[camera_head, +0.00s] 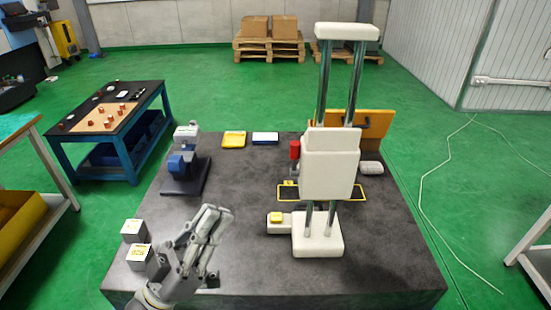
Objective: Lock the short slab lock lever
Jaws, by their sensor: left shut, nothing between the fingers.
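A white press-like machine (330,168) stands on the dark table, with a white block sliding on two chrome posts. A red cylindrical part (295,150) sticks up at the block's left side; I cannot tell whether it is the short slab lock lever. No other lever is clear at this size. My left gripper (219,214) is shut and empty above the table's front left, to the left of the machine and apart from it. My right gripper is out of view.
The dark table (240,200) has free room in the middle. A small box with a yellow top (277,220) sits by the machine's base. A blue-grey device (184,170) stands at the left; two white cubes (134,230) lie near the gripper. A yellow tray (233,139) lies behind.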

